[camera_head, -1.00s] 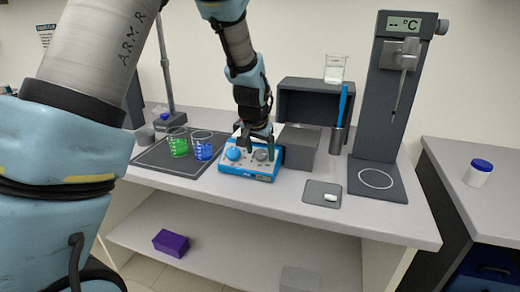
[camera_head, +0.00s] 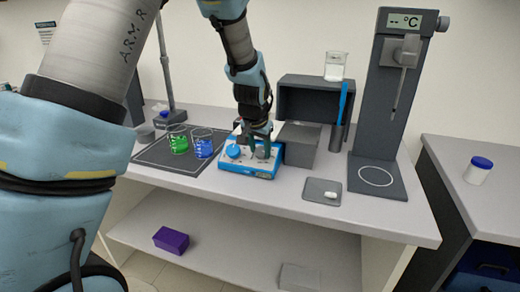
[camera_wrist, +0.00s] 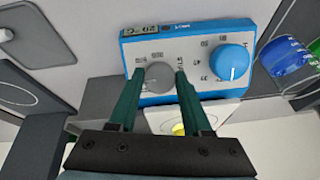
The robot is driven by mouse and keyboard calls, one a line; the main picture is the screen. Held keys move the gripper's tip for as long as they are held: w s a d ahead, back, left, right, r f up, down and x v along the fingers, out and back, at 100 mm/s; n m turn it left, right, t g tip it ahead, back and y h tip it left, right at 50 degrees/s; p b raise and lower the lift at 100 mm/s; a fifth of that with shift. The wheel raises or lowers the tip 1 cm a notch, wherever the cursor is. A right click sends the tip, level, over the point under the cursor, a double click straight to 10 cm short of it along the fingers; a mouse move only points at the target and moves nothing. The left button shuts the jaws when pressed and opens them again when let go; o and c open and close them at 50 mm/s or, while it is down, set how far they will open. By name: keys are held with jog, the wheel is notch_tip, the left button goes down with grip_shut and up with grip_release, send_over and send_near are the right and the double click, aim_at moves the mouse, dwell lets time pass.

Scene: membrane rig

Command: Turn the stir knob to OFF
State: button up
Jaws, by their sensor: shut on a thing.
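The blue hotplate-stirrer (camera_head: 248,170) stands on the bench, with a white top and two knobs on its front panel. The grey knob (camera_wrist: 158,78), which I take to be the stir knob, sits between my gripper's fingers in the wrist view. The blue knob (camera_wrist: 232,62) is to its right there, free of the fingers, with a white pointer line. My gripper (camera_wrist: 157,73) is shut on the grey knob, one dark green finger on each side. My gripper (camera_head: 260,150) comes down from above in the head view. The grey knob's pointer and its exact setting cannot be made out.
Beakers with green (camera_head: 178,144) and blue liquid (camera_head: 203,148) stand on a dark mat left of the stirrer. A grey box (camera_head: 298,145) stands close at its right. A small dark pad (camera_head: 322,188) with a white piece lies farther right. The bench front is clear.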

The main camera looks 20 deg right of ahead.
jog(key=shift+n, duration=0.3)
grip_shut()
jog(key=n+b, duration=0.2)
jog(key=n, duration=0.1)
jog(key=shift+a+f+h, duration=0.1)
jog(key=shift+f+h, duration=0.05)
jog(key=shift+h, duration=0.15)
jog(key=n+g+h+b, duration=0.1)
jog(key=n+b, duration=0.2)
jog(key=n, duration=0.2)
jog(key=shift+b, duration=0.3)
jog(key=n+h+b, duration=0.1)
jog(key=n+b, duration=0.1)
jog(key=n, duration=0.2)
jog(key=shift+n, duration=0.4)
jog(key=shift+n+h+b, duration=0.3)
jog(key=shift+n+b, duration=0.9)
jog(key=shift+n, duration=0.6)
jog(key=o, duration=1.2)
grip_release()
